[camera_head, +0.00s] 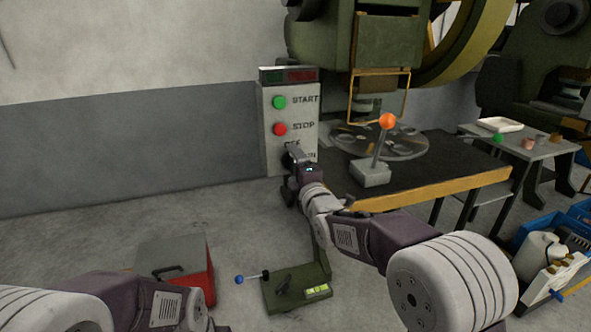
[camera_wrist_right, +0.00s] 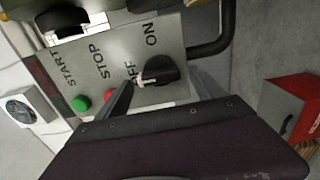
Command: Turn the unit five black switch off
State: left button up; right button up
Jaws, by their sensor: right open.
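The grey control box (camera_head: 290,105) stands against the wall with a green START button (camera_head: 279,103) and a red STOP button (camera_head: 280,129). In the right wrist view, its black switch (camera_wrist_right: 164,70) sits beside the OFF and ON lettering; its pale tip points left, closer to OFF than ON. In the head view my gripper hides the switch. My right gripper (camera_head: 291,153) is open at the lower box front. In the wrist view its fingers (camera_wrist_right: 160,92) lie either side of the switch; contact is unclear. My left gripper is out of view. No unit number is readable.
The press table (camera_head: 450,170) with an orange-knobbed lever (camera_head: 387,122) stands right of my right gripper. A red toolbox (camera_head: 200,262) and a green pedal stand (camera_head: 300,290) are on the floor. A black cable (camera_wrist_right: 225,35) runs beside the switch.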

jog(key=p+v, duration=0.2)
jog(key=v, duration=0.6)
jog(key=d+f+m+h, duration=0.2)
jog(key=d+h, duration=0.1)
jog(key=d, duration=0.5)
jog(key=s+d+f+m+g+h, duration=0.1)
jog(key=s+d+f+m+g, duration=0.2)
jog(key=f, duration=0.4)
jog(key=s+d+f+m+g+h, duration=0.1)
jog(key=s+d+f+m+g, duration=0.25)
jog(key=f, duration=0.25)
jog(key=s+d+f+m+g, duration=0.1)
jog(key=s+f+m+g, duration=0.45)
jog(key=s, duration=0.45)
jog(key=s+f+m+g, duration=0.4)
jog(key=s+f+m, duration=0.25)
jog(key=s, duration=0.35)
notch_tip(320, 180, up, 38)
jog(key=m+p, duration=0.1)
jog(key=p, duration=3.6)
jog(key=shift+p, duration=0.4)
